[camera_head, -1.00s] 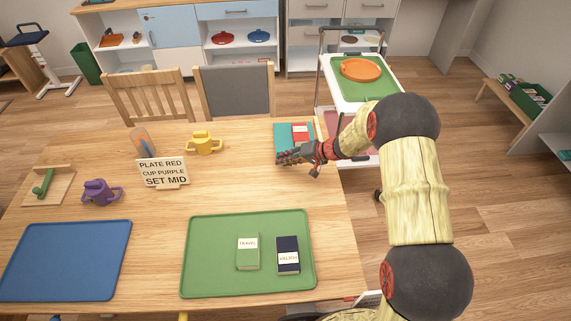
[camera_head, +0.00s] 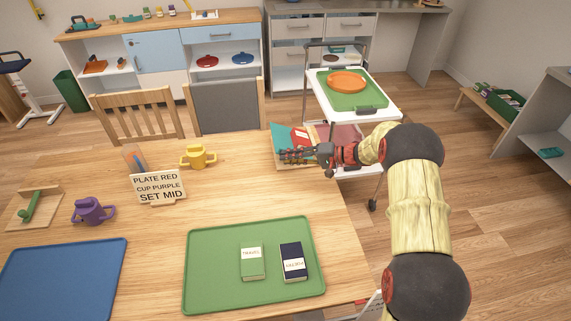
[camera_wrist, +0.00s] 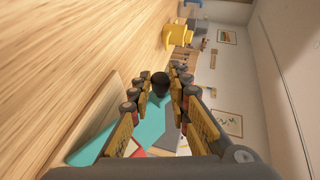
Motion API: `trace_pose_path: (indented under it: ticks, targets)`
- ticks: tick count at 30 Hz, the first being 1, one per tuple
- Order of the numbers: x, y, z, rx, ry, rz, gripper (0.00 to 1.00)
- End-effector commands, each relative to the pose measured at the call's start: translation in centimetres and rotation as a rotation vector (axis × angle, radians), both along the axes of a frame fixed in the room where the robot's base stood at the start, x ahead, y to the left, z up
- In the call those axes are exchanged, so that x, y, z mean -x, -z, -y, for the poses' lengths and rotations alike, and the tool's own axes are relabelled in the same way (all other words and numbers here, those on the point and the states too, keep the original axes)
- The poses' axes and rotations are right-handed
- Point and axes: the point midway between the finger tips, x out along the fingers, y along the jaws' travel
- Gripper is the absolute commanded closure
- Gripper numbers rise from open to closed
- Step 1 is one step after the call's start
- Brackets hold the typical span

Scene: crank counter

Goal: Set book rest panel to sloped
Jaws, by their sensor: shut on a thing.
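The book rest panel (camera_head: 277,132) is teal, with a red and white item on it, on a wooden base near the table's far right edge. It looks tilted up off its base, with a gap at its side; its exact angle is hard to tell. My gripper (camera_head: 284,154) is at the panel's near side, its fingers pointing left. In the wrist view, my gripper (camera_wrist: 161,79) is shut on a round black knob (camera_wrist: 160,88). The teal panel (camera_wrist: 150,125) shows below and between the fingers. Its join to the knob is hidden.
A green tray (camera_head: 215,290) with two books lies in front. A white cart (camera_head: 385,100) stands beyond the panel. The table between tray and panel is clear.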

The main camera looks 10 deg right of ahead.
Motion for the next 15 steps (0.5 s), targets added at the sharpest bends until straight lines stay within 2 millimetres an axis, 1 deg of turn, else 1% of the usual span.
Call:
trace_pose_path:
  ticks: [6, 15]
  targets:
    - [0.01, -0.35, 0.49, -0.046, 0.002, -0.002, 1.0]
    - [0.02, -0.65, 0.69, -0.067, 0.001, -0.001, 1.0]
